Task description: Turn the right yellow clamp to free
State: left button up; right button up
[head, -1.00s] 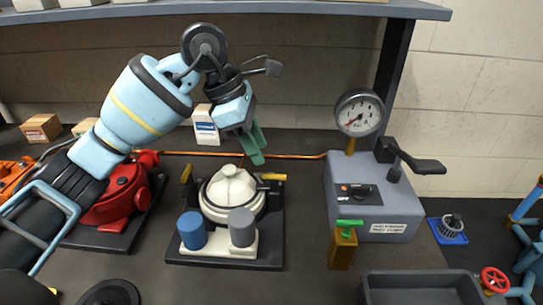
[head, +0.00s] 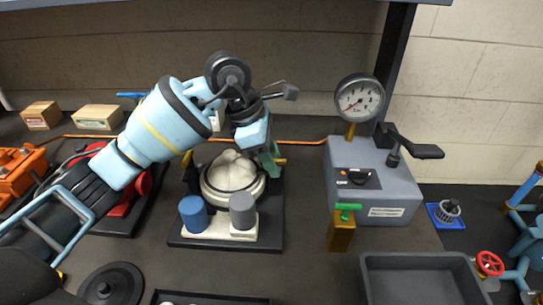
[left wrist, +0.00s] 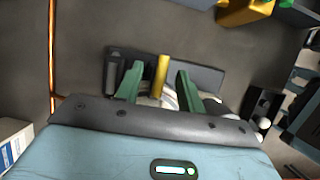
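The right yellow clamp (head: 282,161) sits at the right side of a fixture with a round white domed part (head: 232,172) on a dark base plate (head: 272,221). The left yellow clamp (head: 187,159) is on the opposite side. My left gripper (head: 272,164) is at the right clamp and partly hides it in the head view. In the left wrist view my left gripper's (left wrist: 159,84) green fingers are apart, with the yellow clamp (left wrist: 161,76) between them and a gap on each side. My right gripper is not in view.
Blue (head: 193,214) and grey (head: 242,210) cylinders stand at the fixture's front. To the right are a grey gauge box (head: 375,187), a brass block with a green handle (head: 342,230) and a grey tray (head: 420,262). A red device (head: 137,190) stands left, partly behind my arm.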

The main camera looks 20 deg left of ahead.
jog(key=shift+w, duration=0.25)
pick_arm(q)
jog(key=shift+c, duration=0.6)
grip_shut()
